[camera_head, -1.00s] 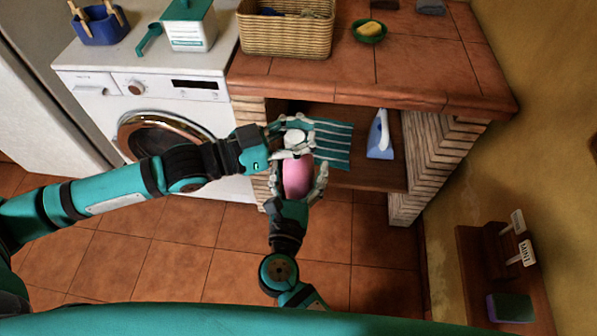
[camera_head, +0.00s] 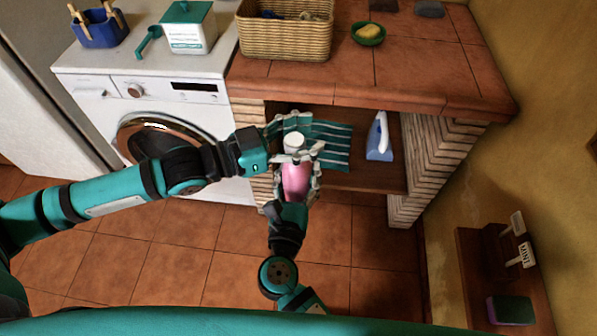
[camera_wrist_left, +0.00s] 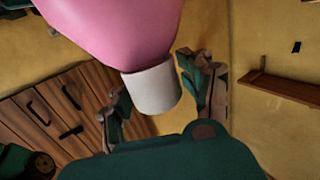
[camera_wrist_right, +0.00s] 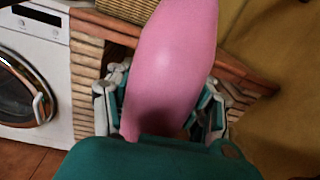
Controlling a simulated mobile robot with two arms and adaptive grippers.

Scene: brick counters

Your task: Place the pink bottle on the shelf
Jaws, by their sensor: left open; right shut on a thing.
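The pink bottle (camera_head: 295,181) with a white cap stands roughly upright in front of the shelf opening in the head view. My right gripper (camera_head: 297,188) is shut on its body from below; the bottle also fills the middle of the right wrist view (camera_wrist_right: 172,65). My left gripper (camera_head: 292,152) is open around the area of the white cap; in the left wrist view the cap (camera_wrist_left: 152,90) lies between its spread fingers (camera_wrist_left: 160,95). The brown shelf (camera_head: 365,177) lies under the tiled counter, partly hidden by my grippers.
A teal striped cloth (camera_head: 332,143) and a blue-white iron (camera_head: 379,138) occupy the shelf. The brick pillar (camera_head: 440,150) bounds it at right, the washing machine (camera_head: 150,110) at left. A basket (camera_head: 285,38) and a green bowl (camera_head: 368,34) stand on the counter above.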

